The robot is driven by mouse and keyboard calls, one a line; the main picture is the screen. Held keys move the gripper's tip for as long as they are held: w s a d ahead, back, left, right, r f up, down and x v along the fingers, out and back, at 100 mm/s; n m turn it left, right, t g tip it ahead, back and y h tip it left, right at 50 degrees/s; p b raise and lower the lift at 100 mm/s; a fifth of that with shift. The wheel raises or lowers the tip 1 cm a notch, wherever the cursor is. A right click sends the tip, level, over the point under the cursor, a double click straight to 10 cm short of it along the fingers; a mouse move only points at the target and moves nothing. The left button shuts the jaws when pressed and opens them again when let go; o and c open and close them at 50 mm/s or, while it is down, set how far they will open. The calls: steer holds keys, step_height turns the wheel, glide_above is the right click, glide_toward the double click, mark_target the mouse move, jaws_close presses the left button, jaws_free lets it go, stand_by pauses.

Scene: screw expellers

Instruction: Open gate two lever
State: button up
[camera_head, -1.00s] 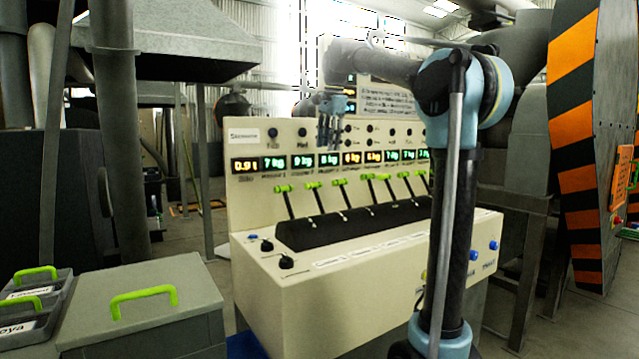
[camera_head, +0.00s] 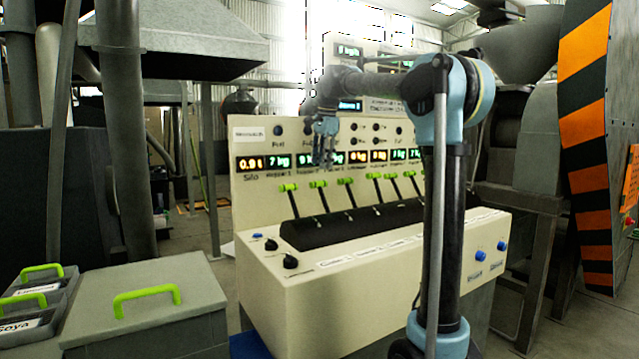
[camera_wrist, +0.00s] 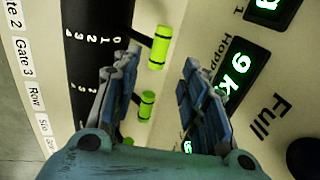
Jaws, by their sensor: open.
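My gripper (camera_head: 325,143) is open and empty in front of the panel's display row, above the levers. In the wrist view, the open fingers (camera_wrist: 153,78) point up the picture. One green lever handle (camera_wrist: 160,47) shows ahead of the fingertips. Another green handle (camera_wrist: 147,105) shows between the fingers in the picture; I see no contact. In the head view, the left group has a first lever (camera_head: 289,187), a second lever (camera_head: 317,184) and a third lever (camera_head: 345,181). Their black stems rise from a dark ribbed housing (camera_head: 350,226). Which one is gate two is not clearly readable.
The cream control panel (camera_head: 300,300) has knobs on its front ledge. A 9 kg display (camera_wrist: 237,68) lies right of the fingers in the wrist view. Grey lidded bins (camera_head: 145,300) stand at left. A striped orange-and-black machine (camera_head: 588,140) stands at right.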

steer(key=f, duration=0.5)
steer(key=w+a+f, duration=0.1)
steer(key=f, duration=0.1)
steer(key=shift+w+f, duration=0.1)
steer(key=shift+f, duration=0.25)
steer(key=shift+c, duration=0.2)
jaws_close()
